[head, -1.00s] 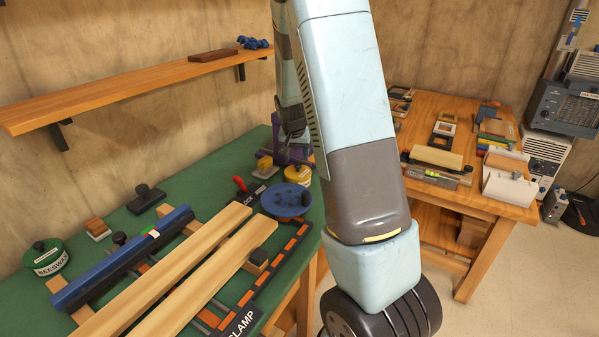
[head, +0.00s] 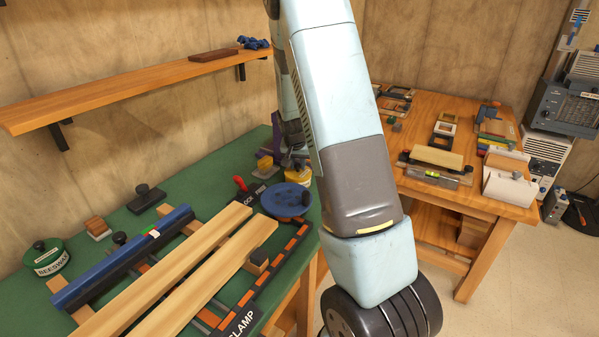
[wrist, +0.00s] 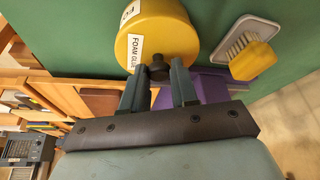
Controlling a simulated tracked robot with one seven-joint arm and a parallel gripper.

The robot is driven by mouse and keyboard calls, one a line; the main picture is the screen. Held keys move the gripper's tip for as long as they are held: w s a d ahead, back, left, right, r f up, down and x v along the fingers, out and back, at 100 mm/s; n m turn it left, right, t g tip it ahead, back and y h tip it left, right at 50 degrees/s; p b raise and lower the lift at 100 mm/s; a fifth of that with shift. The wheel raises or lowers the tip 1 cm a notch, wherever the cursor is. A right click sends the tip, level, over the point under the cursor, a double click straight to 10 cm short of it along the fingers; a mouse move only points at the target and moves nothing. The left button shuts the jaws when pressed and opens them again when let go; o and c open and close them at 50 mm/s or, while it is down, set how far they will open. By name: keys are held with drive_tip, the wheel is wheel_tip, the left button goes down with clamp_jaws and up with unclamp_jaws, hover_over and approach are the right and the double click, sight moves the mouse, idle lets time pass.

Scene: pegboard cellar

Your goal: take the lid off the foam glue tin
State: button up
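The yellow foam glue tin (wrist: 165,32) with white labels is at the top of the wrist view. Its dark lid knob (wrist: 157,71) lies between the tips of my gripper (wrist: 160,78), with a small gap showing on the sides. My gripper is open; its two fingers stand apart around the knob. In the head view the tin (head: 298,177) is at the right far end of the green bench, partly hidden behind my gripper and arm.
A blue round dish (head: 285,200) stands just in front of the tin. A yellow-handled brush (wrist: 250,60) lies beside it in the wrist view. Planks (head: 165,275) and a green beeswax tin (head: 46,258) are on the bench. A shelf (head: 130,86) hangs above.

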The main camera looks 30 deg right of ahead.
clamp_jaws()
drive_tip(key=shift+r, duration=0.15)
